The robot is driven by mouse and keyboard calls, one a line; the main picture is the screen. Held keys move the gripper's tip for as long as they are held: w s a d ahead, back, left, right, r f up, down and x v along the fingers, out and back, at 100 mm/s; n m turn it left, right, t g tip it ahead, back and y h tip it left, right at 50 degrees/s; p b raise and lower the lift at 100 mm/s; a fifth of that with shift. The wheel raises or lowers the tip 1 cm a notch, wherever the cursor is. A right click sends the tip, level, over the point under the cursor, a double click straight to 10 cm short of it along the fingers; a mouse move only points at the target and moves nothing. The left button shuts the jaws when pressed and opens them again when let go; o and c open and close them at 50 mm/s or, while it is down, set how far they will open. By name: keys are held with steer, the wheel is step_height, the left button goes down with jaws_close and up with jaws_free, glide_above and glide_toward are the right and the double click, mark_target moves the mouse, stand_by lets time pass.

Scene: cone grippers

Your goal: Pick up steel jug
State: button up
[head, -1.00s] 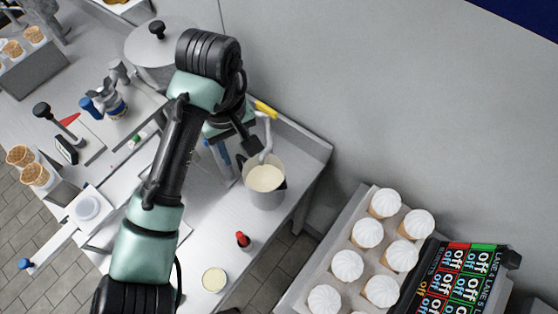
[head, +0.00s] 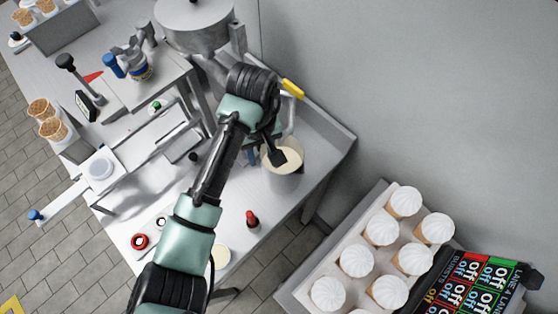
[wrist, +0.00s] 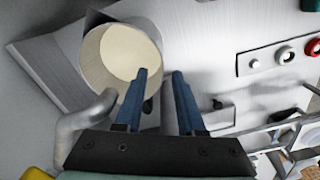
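The steel jug (head: 285,168), a grey cylinder holding pale cream mix, stands upright near the right end of the steel counter. My arm partly covers it in the head view.
A grey wall (head: 360,90) rises behind the counter. A machine with a round hopper (head: 195,25) stands behind my arm. A small red-topped bottle (head: 252,218) stands in front of the jug. A tray of white-topped cones (head: 372,232) is at the lower right.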

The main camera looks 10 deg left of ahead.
steer(key=shift+f, duration=0.75)
jaws_close()
steer(key=shift+w+r, duration=0.1)
steer(key=shift+r, duration=0.05)
stand_by(0.7)
